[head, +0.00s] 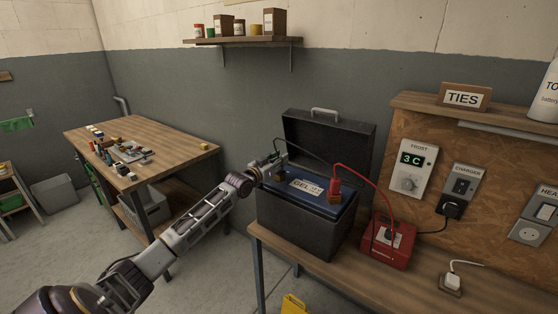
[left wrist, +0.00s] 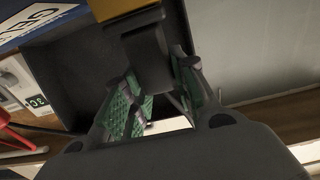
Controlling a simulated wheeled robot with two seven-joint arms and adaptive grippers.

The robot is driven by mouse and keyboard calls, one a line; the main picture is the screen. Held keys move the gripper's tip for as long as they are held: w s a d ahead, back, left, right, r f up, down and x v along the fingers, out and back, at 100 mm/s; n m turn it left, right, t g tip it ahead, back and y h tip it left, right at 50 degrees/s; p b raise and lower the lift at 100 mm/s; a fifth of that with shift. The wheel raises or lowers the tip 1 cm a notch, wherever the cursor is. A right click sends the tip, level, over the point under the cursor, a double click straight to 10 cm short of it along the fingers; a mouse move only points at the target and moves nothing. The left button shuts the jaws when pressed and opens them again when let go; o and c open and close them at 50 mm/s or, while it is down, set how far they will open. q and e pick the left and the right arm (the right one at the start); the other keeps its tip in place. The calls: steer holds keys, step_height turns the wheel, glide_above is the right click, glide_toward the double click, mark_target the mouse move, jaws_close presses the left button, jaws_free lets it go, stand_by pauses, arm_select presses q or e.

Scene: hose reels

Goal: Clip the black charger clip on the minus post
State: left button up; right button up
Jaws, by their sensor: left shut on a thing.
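The battery (head: 310,194) has a blue top with a GEL label and sits in an open black box. My left gripper (head: 268,167) is at the left back of its top, shut on the black charger clip. In the left wrist view the black clip (left wrist: 146,52) lies between the green-padded fingers (left wrist: 150,100). The clip's front end meets a brass-coloured post (left wrist: 124,8) at the top edge; I cannot tell whether its jaws grip it. The minus post is mostly hidden in the head view. The red clip (head: 334,185) stands on the other post. My right gripper is not in view.
The box's raised lid (head: 325,140) stands behind the battery. The red charger (head: 388,241) is to the right, with red and black cables running to the clips. A white plug (head: 452,284) lies on the bench. A cluttered table (head: 165,165) stands at left.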

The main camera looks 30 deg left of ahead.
arm_select(q)
steer(key=o, duration=1.1)
steer(key=shift+o, duration=0.2)
steer(key=shift+s, duration=0.1)
steer(key=shift+s, duration=0.1)
steer(key=s, duration=1.1)
steer(key=shift+s+a, duration=0.3)
steer(key=shift+a, duration=0.15)
stand_by(0.5)
steer(key=shift+f, duration=0.1)
